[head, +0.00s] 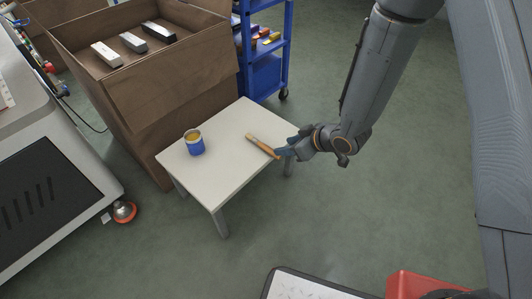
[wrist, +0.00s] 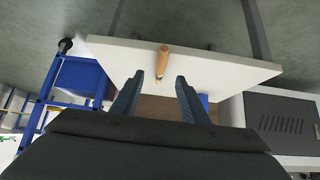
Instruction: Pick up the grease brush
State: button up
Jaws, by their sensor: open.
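The grease brush (head: 261,144) has a wooden handle and lies at the right side of the small white table (head: 222,165) in the head view. In the wrist view the brush (wrist: 163,59) shows its handle toward the top and its other end lower down, between the lines of the fingers. My gripper (head: 283,151) is at the table's right edge, close to the brush's near end. In the wrist view my gripper (wrist: 160,79) has its two fingers apart, one on each side of the brush, with nothing clamped. Contact with the brush cannot be told.
A large brown box (head: 165,90) holding several small blocks stands behind the table. A blue cart (head: 265,75) is at the back. A grey machine (head: 60,165) stands left. Floor right is clear.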

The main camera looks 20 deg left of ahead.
aim_at(270, 149)
jog(key=b+x, duration=0.3)
jog(key=x, duration=0.5)
jog(key=shift+a+f, duration=0.25)
jog(key=shift+f, duration=0.05)
grip_shut()
